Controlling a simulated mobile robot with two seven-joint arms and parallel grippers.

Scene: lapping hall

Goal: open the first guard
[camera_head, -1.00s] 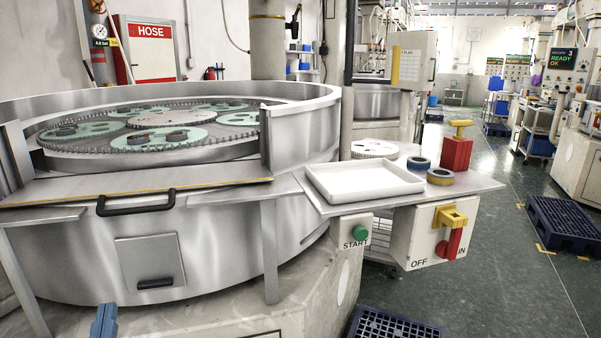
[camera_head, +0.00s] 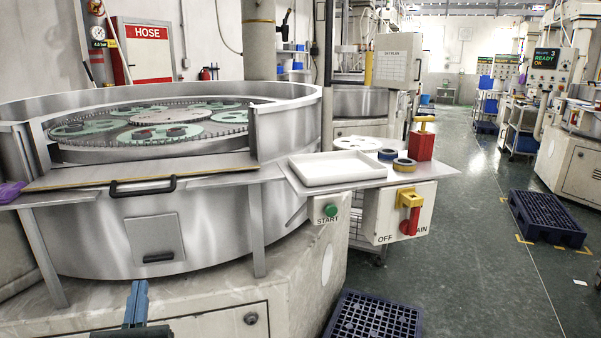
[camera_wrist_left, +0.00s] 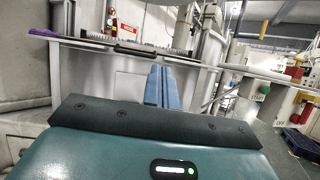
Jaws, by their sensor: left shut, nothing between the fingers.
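The front guard (camera_head: 210,168) is a flat steel panel across the opening in the rim of the round lapping machine (camera_head: 190,215). The handle also shows in the left wrist view (camera_wrist_left: 134,50), beyond the fingertips. My left gripper (camera_head: 138,286) is shut and empty, its blue fingers below the handle and apart from it. The fingers also show in the left wrist view (camera_wrist_left: 162,78). My right gripper is not in view.
A lower hatch (camera_head: 155,239) has a small black handle. To the right are a white tray (camera_head: 335,180), a START button (camera_head: 330,210) and a red switch with a yellow part (camera_head: 410,220). A purple object (camera_head: 10,192) lies at the left. Dark pallets stand on the floor.

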